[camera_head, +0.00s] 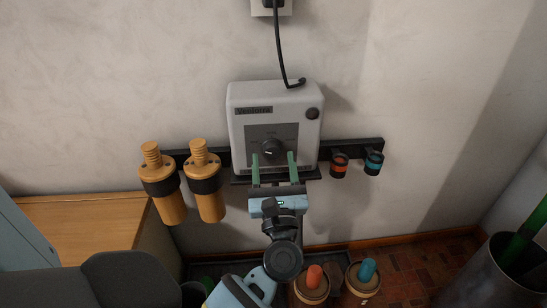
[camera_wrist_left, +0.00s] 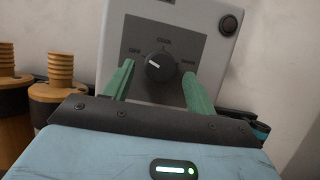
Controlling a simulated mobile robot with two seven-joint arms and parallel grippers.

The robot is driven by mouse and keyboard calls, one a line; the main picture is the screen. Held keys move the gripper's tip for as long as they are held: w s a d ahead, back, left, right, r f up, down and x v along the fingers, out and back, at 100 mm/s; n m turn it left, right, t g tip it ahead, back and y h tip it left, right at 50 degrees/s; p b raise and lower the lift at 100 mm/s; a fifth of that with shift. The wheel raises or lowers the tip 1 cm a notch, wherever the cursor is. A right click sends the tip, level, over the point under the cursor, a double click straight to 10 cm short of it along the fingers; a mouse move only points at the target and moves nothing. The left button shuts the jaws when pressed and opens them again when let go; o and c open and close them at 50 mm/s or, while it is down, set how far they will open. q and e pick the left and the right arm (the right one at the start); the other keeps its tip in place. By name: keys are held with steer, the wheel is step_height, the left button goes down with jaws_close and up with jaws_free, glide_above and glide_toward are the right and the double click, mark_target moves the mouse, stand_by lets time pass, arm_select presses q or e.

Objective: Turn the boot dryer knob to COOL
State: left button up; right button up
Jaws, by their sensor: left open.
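The boot dryer (camera_head: 300,107) is a pale grey box on the wall, with a dark panel in its front. Its round black knob (camera_head: 270,150) has a white pointer line; the knob also shows in the left wrist view (camera_wrist_left: 159,67). There the labels read OFF at left, COOL at top and a blurred WARM at right. My right gripper is not in view.
Two wooden boot-tree-like holders (camera_head: 209,190) hang left of the dryer on a dark rail (camera_head: 353,147). Red-ringed (camera_head: 339,165) and teal-ringed (camera_head: 374,162) holders sit at its right. A black cable (camera_head: 277,45) runs up to a socket. A metal bin (camera_head: 490,275) stands at lower right.

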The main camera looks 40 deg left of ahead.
arm_select(q)
steer(key=shift+w+a+r, duration=0.2)
steer(key=shift+w+a, duration=0.15)
steer(key=shift+a, duration=0.05)
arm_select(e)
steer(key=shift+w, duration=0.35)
